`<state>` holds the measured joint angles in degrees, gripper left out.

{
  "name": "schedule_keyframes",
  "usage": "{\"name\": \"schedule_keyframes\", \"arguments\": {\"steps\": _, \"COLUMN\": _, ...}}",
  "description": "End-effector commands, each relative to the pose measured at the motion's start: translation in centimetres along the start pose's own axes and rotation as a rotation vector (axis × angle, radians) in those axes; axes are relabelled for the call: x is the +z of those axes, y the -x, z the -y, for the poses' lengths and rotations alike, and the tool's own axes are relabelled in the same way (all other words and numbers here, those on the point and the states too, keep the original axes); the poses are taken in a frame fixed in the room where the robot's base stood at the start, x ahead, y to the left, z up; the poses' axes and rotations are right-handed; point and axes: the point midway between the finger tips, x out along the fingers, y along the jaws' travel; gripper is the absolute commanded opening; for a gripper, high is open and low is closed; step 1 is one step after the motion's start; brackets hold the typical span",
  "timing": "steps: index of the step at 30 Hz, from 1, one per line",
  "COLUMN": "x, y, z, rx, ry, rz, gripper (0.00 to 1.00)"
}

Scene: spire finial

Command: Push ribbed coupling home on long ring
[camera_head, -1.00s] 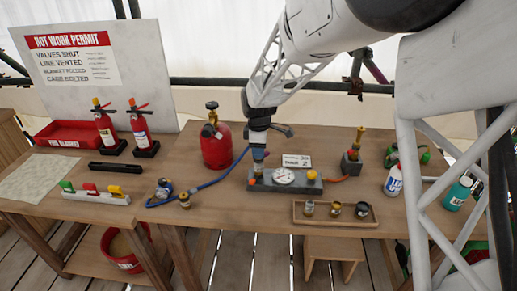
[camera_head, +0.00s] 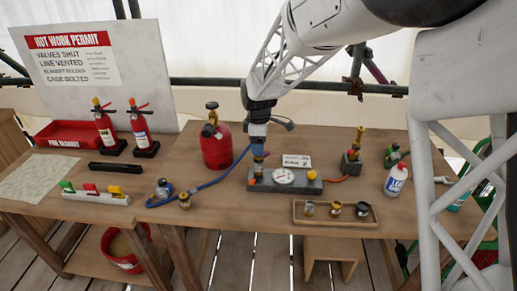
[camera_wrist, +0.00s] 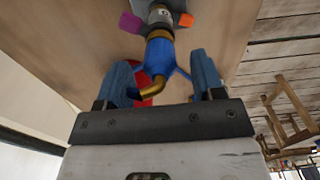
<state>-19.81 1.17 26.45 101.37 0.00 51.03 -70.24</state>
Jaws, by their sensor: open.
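A grey gauge block (camera_head: 300,186) with a white dial stands on the bench. A blue fitting (camera_head: 258,150) stands upright at its left end, below my gripper (camera_head: 259,140). In the wrist view this blue fitting (camera_wrist: 159,55) has a brass collar (camera_wrist: 160,34) and a brass elbow (camera_wrist: 153,93). It lies between the spread blue fingers of my gripper (camera_wrist: 163,78), with gaps on both sides. I take it as the ribbed coupling, but ribs are too small to make out. The long ring and how far the coupling is seated cannot be told.
A blue hose (camera_head: 215,181) runs left to a loose fitting (camera_head: 163,189). A red gas cylinder (camera_head: 216,147) stands close behind left. A wooden tray (camera_head: 322,221) with several small fittings lies in front. A valve stand (camera_head: 351,163) is to the right.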

Motion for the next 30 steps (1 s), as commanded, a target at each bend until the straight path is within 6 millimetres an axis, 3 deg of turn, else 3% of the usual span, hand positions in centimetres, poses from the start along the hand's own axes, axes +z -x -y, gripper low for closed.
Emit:
{"name": "schedule_keyframes", "arguments": {"steps": 6, "x": 0.0, "y": 2.9, "z": 0.0, "rx": 0.002, "ry": 0.000, "rz": -0.001, "gripper": 0.62}}
{"name": "schedule_keyframes", "arguments": {"steps": 12, "x": 0.0, "y": 4.6, "z": 0.0, "rx": 0.000, "ry": 0.000, "rz": 0.000, "gripper": 0.62}}
{"name": "schedule_keyframes", "arguments": {"steps": 30, "x": 0.5, "y": 5.5, "z": 0.4, "rx": 0.005, "ry": -0.020, "rz": -0.002, "gripper": 0.62}}
